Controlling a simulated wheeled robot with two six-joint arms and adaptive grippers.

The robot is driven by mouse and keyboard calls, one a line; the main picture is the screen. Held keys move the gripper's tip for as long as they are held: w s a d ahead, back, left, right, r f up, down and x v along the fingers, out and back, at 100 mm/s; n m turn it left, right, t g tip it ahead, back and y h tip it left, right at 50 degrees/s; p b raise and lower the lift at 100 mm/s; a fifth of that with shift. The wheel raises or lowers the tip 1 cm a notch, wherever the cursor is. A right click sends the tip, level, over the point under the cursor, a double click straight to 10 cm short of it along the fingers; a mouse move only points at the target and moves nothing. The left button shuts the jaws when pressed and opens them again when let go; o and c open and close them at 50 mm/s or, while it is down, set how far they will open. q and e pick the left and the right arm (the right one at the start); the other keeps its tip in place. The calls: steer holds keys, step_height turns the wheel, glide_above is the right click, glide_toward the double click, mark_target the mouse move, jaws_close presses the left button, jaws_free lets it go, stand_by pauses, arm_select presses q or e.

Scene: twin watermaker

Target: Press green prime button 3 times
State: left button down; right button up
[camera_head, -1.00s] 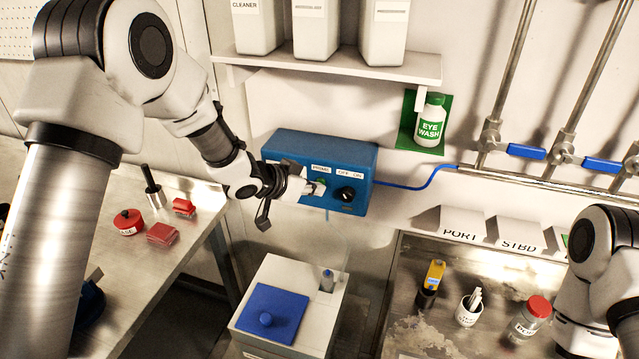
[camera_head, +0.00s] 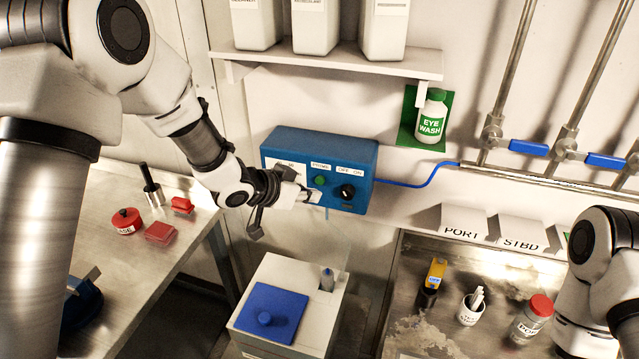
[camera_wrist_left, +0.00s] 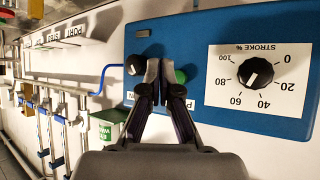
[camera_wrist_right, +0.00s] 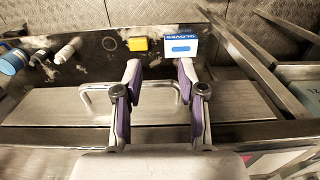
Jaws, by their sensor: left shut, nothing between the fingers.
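The blue control box (camera_head: 280,150) is on the wall, with a green button (camera_head: 319,180) under the PRIME label and a black OFF/ON knob (camera_head: 346,191) to its right. My left gripper (camera_head: 314,197) is shut and empty, just below and left of the green button, which is uncovered in the head view. In the left wrist view my left fingertips (camera_wrist_left: 152,66) are together in front of the box, and the green button (camera_wrist_left: 180,76) shows beside them, partly hidden. My right gripper (camera_wrist_right: 160,72) is open and empty in the right wrist view.
A black STROKE dial (camera_wrist_left: 255,72) is on the box face. A shelf (camera_head: 330,64) with white jugs is above, an eye wash bottle (camera_head: 431,118) at right. A white tank with a blue lid (camera_head: 272,312) stands below. A metal bench (camera_head: 110,260) is at left.

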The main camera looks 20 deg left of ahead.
arm_select(q)
steer(key=s+b, duration=0.1)
steer(key=s, duration=0.2)
steer(key=shift+s, duration=0.35)
steer(key=shift+r, duration=0.1)
stand_by(1.6)
